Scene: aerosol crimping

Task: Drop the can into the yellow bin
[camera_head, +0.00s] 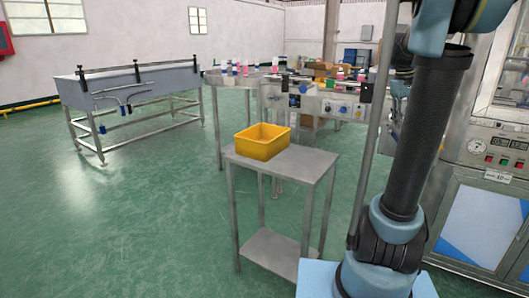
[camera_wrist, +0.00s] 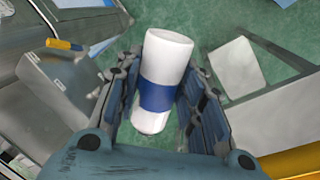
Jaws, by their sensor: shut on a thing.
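The yellow bin (camera_head: 262,141) stands on the top of a small metal table in the head view, toward its left end. Its inside looks empty from this angle. A yellow edge at the lower right of the wrist view (camera_wrist: 296,162) looks like part of the bin. The can (camera_wrist: 161,82) is white with a blue band, and shows in the wrist view between the fingers. My gripper (camera_wrist: 165,95) is shut on the can, one finger on each side of it. The gripper and can do not show in the head view.
The small metal table (camera_head: 312,165) has a bare right half and a lower shelf. A conveyor (camera_head: 330,103) with several bottles is behind it. A long metal bench (camera_head: 138,83) stands at the left. A machine cabinet (camera_head: 480,220) is at the right. Green floor is open at the left.

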